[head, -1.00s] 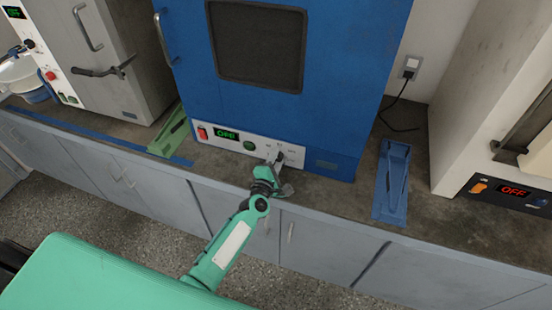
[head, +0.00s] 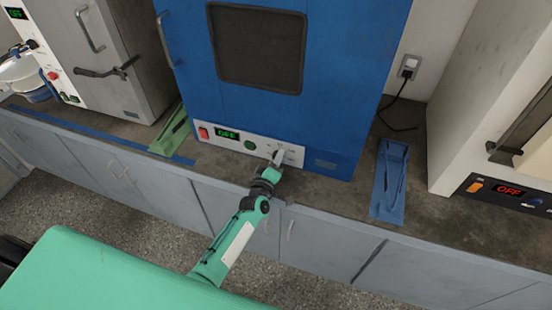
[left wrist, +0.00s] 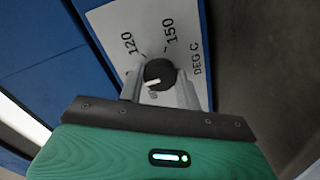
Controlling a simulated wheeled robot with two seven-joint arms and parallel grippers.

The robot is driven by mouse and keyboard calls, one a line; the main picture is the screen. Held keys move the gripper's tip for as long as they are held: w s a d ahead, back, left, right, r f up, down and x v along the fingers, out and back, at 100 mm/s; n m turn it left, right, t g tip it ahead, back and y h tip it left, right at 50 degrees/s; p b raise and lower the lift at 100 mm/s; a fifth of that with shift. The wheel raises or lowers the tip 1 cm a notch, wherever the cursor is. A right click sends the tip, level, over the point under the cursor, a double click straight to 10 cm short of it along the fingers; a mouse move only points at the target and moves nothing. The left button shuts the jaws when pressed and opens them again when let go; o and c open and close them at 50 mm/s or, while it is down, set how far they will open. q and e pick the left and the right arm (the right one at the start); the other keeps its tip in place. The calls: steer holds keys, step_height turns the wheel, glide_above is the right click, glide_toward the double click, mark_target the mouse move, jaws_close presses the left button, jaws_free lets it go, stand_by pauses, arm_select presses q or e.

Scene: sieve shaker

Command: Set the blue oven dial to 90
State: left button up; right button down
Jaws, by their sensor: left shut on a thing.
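The blue oven (head: 335,110) stands on the counter, with a pale control strip (head: 215,137) low on its front. The dial's white pointer line aims to the lower left, below the 120, near a partly hidden number. My left gripper (head: 278,155) is shut on the dial, one finger on each side of it. My right gripper is out of view.
A green tray-like piece (head: 172,130) and a blue one (head: 390,182) lie on the counter beside the oven. A grey oven (head: 125,45) stands at left. A pale appliance with an OFF display (head: 508,190) stands at right. Bare counter (head: 325,190) lies in front.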

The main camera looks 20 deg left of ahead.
arm_select(q)
steer(key=shift+m, duration=0.3)
steer(key=shift+f, duration=0.1)
steer(key=o, duration=1)
steer(key=s+b, duration=0.2)
steer(key=s, duration=1.1)
steer(key=shift+s+a+b, duration=0.15)
steer(key=shift+s+b, duration=0.2)
steer(key=shift+s, duration=0.05)
